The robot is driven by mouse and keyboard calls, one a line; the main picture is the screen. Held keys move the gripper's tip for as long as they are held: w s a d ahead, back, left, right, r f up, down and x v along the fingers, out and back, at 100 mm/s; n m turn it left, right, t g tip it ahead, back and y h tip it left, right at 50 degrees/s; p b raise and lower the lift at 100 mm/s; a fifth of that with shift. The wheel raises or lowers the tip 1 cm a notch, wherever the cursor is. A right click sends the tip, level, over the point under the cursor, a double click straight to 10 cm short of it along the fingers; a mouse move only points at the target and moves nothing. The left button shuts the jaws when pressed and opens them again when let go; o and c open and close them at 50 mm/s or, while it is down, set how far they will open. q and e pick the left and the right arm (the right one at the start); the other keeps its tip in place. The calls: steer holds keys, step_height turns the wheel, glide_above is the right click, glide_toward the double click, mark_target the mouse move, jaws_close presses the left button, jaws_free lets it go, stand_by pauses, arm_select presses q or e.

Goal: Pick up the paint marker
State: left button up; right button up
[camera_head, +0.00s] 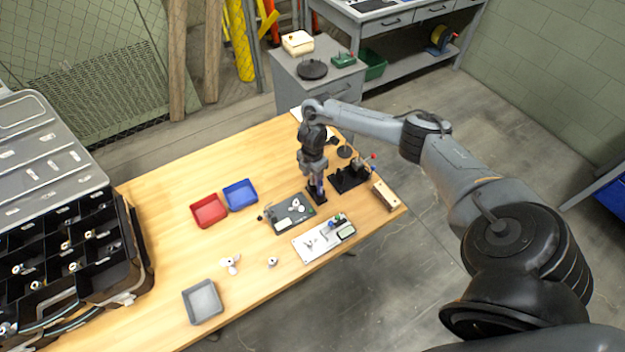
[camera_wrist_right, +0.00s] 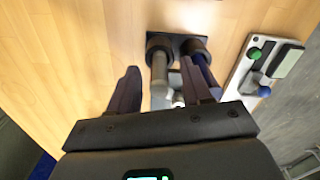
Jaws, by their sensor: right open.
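A small black holder with two round cups (camera_wrist_right: 178,40) stands on the table and shows in the wrist view. A light grey, pen-like cylinder (camera_wrist_right: 159,72) stands in its left cup, and a dark blue one (camera_wrist_right: 205,68) in its right cup. I cannot tell for sure which is the paint marker. My right gripper (camera_head: 316,184) is open, pointing down over the holder. In the wrist view its fingers (camera_wrist_right: 160,82) are on either side of the grey cylinder, with the right finger close to the blue one. My left gripper is not in view.
A white board with small parts (camera_head: 312,246) and a dark grey tray (camera_head: 282,222) lie near the holder. A black stand (camera_head: 345,182) and a wooden block (camera_head: 384,196) are to its right. Red (camera_head: 208,222) and blue (camera_head: 228,203) bins stand left; bare table lies beyond them.

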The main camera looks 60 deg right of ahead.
steer(key=shift+f, duration=0.35)
jaws_close()
steer(key=shift+r, duration=0.2)
